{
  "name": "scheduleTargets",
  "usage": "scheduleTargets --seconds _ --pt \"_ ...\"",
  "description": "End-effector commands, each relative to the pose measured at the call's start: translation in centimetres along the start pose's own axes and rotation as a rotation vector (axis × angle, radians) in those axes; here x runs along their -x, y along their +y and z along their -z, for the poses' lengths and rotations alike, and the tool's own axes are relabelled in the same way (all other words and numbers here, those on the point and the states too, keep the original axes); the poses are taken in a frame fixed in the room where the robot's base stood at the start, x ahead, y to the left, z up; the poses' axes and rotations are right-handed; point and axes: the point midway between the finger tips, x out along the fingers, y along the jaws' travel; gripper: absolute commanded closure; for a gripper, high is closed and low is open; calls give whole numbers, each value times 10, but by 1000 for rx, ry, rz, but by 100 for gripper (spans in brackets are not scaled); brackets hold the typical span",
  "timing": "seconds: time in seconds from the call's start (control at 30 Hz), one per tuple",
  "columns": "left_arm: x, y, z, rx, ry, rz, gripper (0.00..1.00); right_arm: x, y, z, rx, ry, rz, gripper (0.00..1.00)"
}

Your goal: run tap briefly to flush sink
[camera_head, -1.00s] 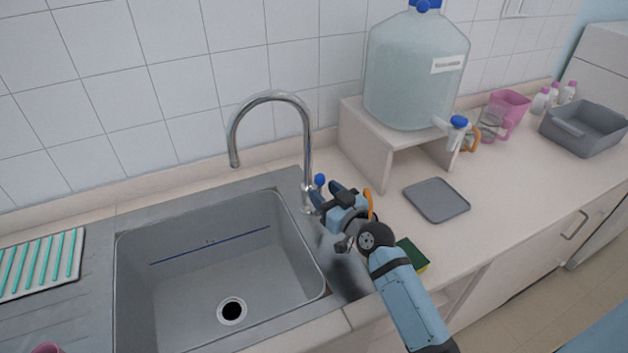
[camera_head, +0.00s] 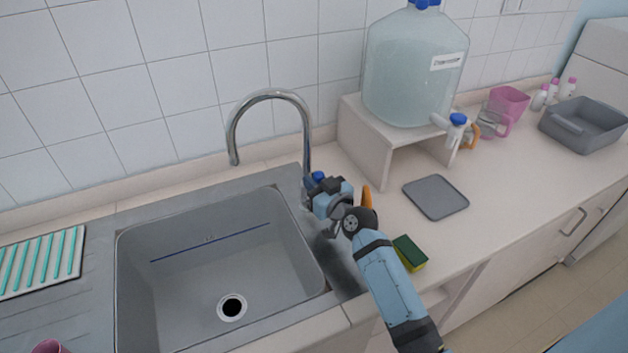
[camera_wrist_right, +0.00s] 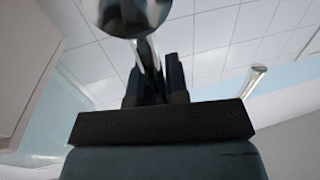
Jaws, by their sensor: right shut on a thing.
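In the right wrist view the fingers (camera_wrist_right: 157,82) close around a shiny metal part. No water stream shows under the spout. The drain (camera_head: 232,307) is uncovered. My left gripper is not in view.
A green and yellow sponge (camera_head: 411,253) lies beside my right forearm. A large water carboy (camera_head: 415,75) stands on a white stand (camera_head: 365,148). A grey mat (camera_head: 436,197), pink jug (camera_head: 508,103) and grey tub (camera_head: 585,127) are farther right. A striped rack (camera_head: 42,262) lies left.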

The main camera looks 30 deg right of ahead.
Motion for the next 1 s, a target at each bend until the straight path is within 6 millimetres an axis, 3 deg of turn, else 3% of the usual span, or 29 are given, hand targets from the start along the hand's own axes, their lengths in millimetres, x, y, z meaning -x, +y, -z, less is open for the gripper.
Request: scheduleTargets --seconds 0.17,0.5,0.83,0.87,0.9,0.97,1.0 --pt "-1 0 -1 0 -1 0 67 -1 3 6 -11 16 -3 100" --pt "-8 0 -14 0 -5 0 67 2 22 8 -252 72 -1 100" --pt "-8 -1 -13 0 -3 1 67 2 24 10 -271 79 -3 100" --pt "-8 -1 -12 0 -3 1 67 2 24 10 -271 79 -4 78" --pt "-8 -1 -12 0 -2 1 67 2 24 10 -271 79 -4 69" --pt "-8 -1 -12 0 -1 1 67 3 24 10 -271 77 -4 55" --pt "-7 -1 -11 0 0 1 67 3 24 9 -271 75 -3 55"
